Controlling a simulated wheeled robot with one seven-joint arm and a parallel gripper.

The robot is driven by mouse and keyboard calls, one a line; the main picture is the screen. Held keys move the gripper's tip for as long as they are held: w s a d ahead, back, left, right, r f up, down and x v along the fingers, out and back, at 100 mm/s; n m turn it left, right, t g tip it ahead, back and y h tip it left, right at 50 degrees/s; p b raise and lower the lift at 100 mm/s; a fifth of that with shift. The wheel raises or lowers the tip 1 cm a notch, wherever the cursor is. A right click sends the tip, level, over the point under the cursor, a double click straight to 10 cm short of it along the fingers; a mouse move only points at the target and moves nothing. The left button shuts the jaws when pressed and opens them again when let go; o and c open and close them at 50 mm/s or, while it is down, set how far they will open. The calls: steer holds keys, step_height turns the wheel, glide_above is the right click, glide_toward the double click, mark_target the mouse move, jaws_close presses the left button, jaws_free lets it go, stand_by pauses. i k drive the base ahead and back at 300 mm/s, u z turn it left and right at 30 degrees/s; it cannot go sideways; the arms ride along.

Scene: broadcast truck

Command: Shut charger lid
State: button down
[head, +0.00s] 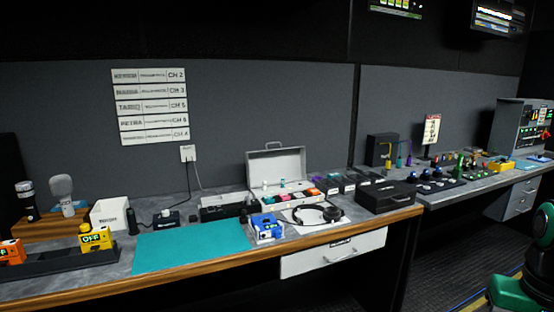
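A light grey case (290,204) stands on the desk near the middle of the head view. Its lid (277,164), with a handle on top, is raised upright at the back. Small coloured items and small white pieces show inside it. It is the only clearly raised lid in view; I cannot tell for sure that this case is the charger. A low black unit (223,208) sits just left of it, near a cable from the wall outlet. My gripper is not in view.
A blue box (266,228) and headphones (318,214) lie in front of the case. A closed black case (388,197) is to its right. A bare teal mat (192,246) lies front left. Yellow (96,239) and orange units stand at far left. A green object (525,288) is at lower right.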

mark_target(270, 165)
steer(key=u, duration=0.4)
steer(key=i, duration=1.5)
steer(key=z, duration=0.25)
steer(key=k, duration=0.35)
steer(key=z, duration=0.35)
steer(key=i, duration=0.9)
steer(key=u, duration=0.45)
